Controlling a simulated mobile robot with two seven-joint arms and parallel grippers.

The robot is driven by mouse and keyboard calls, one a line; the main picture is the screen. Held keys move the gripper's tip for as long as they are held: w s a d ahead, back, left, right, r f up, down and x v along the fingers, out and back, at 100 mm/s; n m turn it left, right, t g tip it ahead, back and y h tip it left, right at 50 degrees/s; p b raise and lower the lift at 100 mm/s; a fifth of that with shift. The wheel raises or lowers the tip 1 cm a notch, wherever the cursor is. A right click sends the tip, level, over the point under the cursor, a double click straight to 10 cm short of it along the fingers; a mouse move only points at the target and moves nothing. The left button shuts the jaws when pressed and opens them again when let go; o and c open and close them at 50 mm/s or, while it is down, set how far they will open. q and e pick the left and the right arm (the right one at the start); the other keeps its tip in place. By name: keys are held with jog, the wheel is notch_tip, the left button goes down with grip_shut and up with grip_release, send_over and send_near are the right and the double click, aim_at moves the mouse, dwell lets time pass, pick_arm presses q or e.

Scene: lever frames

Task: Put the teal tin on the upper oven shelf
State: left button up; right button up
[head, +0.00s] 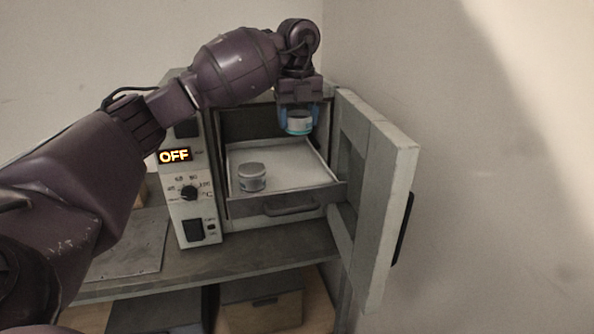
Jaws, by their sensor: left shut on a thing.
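My gripper and wrist hide part of the upper opening, so I cannot tell another shelf there. My right gripper is out of view.
A grey tin (252,178) stands on the left front of the pulled-out shelf; the rest of that shelf looks clear. The oven display (174,156) reads OFF. The oven stands on a grey bench (255,262), with boxes (262,304) below.

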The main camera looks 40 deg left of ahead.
pick_arm(q)
send_over(298, 179)
notch_tip(298, 179, down, 9)
jog(key=shift+r, duration=0.1)
notch_tip(298, 179, down, 4)
jog(key=shift+r, duration=0.1)
jog(key=shift+f, duration=0.25)
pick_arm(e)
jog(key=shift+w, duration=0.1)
pick_arm(q)
jog(key=shift+f, duration=0.1)
